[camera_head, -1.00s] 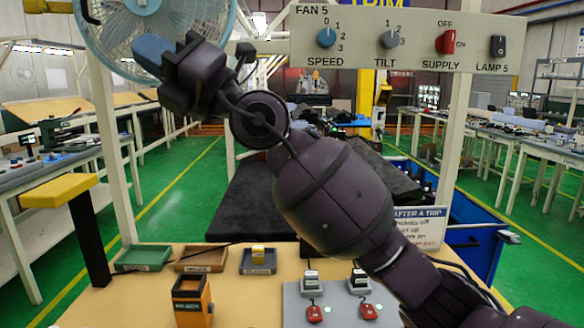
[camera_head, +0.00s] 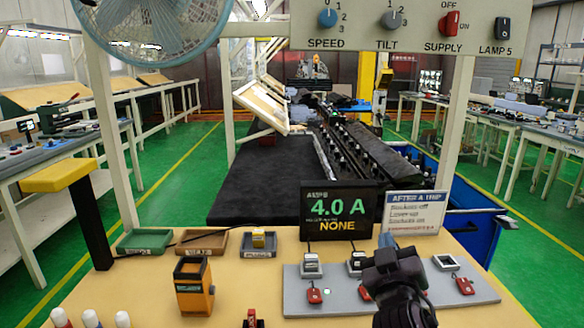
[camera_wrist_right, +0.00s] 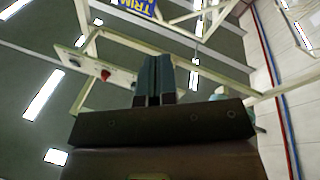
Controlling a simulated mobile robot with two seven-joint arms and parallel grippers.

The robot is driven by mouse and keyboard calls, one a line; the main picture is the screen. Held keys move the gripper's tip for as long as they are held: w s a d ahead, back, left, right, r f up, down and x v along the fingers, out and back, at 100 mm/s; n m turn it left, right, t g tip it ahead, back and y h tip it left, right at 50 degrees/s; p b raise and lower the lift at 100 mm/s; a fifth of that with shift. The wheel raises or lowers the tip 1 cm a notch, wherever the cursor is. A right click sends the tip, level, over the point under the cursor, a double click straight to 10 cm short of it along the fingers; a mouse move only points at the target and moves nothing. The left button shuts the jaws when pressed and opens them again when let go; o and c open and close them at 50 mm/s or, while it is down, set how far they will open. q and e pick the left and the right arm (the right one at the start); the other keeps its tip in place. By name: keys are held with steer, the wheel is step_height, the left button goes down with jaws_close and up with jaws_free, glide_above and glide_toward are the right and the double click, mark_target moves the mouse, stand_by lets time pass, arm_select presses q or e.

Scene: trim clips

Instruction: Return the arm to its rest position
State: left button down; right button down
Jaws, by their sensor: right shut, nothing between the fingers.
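My right gripper (camera_head: 387,241) is low in the head view, right of centre, pointing up over the grey switch board (camera_head: 337,303) on the table. It hides part of that board. In the right wrist view its two fingers (camera_wrist_right: 154,80) are together with nothing between them, and they point up at the ceiling structure. My left gripper is in neither view.
A fan (camera_head: 150,25) and a knob panel (camera_head: 345,35) stand above the table (camera_head: 130,290). A black display (camera_head: 340,212) reads 4.0 A and NONE, beside a white sign (camera_head: 415,212). Small trays (camera_head: 143,242) and an orange-black device (camera_head: 192,287) stand to the left.

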steer(key=s+d+f+m+g, duration=0.2)
steer(key=s+d+f+g, duration=0.25)
steer(key=s+f, duration=0.35)
steer(key=s+d+f+m+g, duration=0.1)
steer(key=s+d+f+g, duration=0.4)
steer(key=f, duration=0.6)
steer(key=s+f+g+y, duration=0.1)
steer(key=s+f+g, duration=0.3)
steer(key=s, duration=0.7)
steer(key=s+f+g+y, duration=0.1)
steer(key=s+f+g, duration=0.3)
steer(key=s, duration=0.7)
steer(key=w+f+t, duration=0.7)
steer(key=f+t, duration=0.2)
steer(key=f, duration=0.1)
steer(key=shift+w+d+y, duration=0.2)
steer(key=shift+w+y, duration=0.1)
steer(key=shift+w, duration=0.1)
